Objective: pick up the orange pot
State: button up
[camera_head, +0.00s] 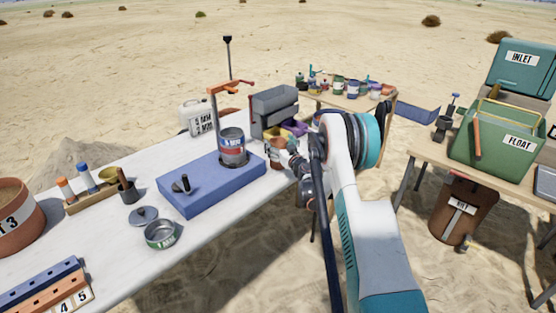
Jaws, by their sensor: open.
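A small orange-brown pot (276,154) stands on the white table (110,255) near its right edge, just right of the blue block. My gripper (289,155) is at the pot's right side, at about the same height. It is open. Its fingers are small and partly hidden by my arm, so I cannot tell whether they touch or surround the pot. A larger terracotta pot (14,218) marked with a 3 stands at the table's far left.
A blue block (205,200) carries a grey can (232,150) under an orange-armed stand. A grey bin rack (273,108) with purple and yellow trays stands behind the pot. A lidless tin (160,234) is in front. The right table holds a green FLOAT box (495,140).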

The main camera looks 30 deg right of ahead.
jog(key=shift+w+d, duration=0.1)
jog(key=shift+w, duration=0.5)
jog(key=shift+r, duration=0.1)
jog(key=c, duration=1.8)
jog(key=shift+o, duration=0.2)
jog(key=shift+r, duration=0.1)
